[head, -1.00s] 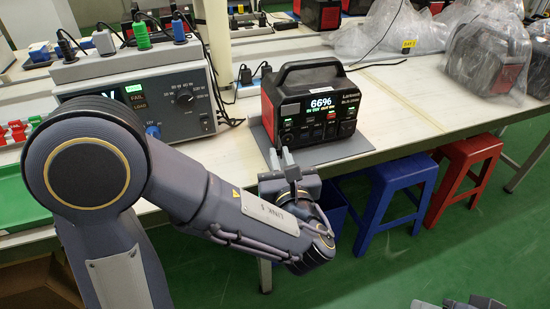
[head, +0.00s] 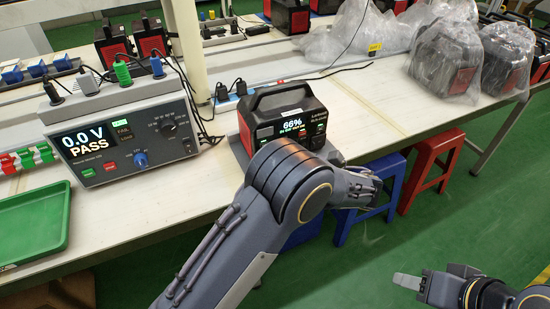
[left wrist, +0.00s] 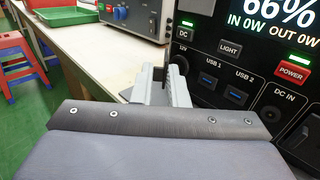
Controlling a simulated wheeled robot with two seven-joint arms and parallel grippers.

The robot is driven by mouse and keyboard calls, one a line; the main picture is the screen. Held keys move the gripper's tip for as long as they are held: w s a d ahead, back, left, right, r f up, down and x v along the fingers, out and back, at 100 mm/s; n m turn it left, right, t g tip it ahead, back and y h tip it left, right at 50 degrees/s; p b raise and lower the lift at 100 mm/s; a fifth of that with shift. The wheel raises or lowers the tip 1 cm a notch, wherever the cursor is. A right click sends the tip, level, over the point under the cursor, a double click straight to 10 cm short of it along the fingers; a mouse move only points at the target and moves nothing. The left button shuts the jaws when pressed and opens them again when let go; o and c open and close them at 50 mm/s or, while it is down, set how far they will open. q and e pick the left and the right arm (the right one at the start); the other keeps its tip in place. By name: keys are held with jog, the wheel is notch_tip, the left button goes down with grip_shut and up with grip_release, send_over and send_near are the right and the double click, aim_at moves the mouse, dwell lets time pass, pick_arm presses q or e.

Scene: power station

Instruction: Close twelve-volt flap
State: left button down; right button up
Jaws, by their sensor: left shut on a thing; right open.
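The black and red power station (head: 290,122) stands on the bench, its screen reading 66%. My left forearm hides its lower front in the head view. In the left wrist view the front panel (left wrist: 230,72) is close, with a round socket (left wrist: 184,60) under a 12V label. My left gripper (left wrist: 166,80) is just left of that socket. Its fingers are shut on a thin dark piece, apparently the twelve-volt flap, though its outline is mostly hidden. My right gripper (head: 412,281) is open and empty over the floor at the lower right.
A tester (head: 125,140) reading 0.0 V PASS stands left of the station, with a green tray (head: 35,225) in front. Bagged units (head: 447,62) are at the back right. Blue (head: 385,200) and red (head: 430,165) stools stand below the bench edge.

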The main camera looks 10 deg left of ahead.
pick_arm(q)
jog(key=g+p, duration=0.1)
jog(key=n+g, duration=0.1)
jog(key=w+p, duration=0.1)
jog(key=shift+d+r+n+g+p, duration=0.15)
jog(key=shift+r+n+g+p, duration=0.1)
jog(key=shift+n+g+p, duration=0.15)
jog(key=shift+w+f+n+g+p, duration=0.25)
jog(key=shift+n+g+p, duration=0.3)
jog(key=shift+g, duration=0.25)
jog(key=c, duration=1.5)
grip_release()
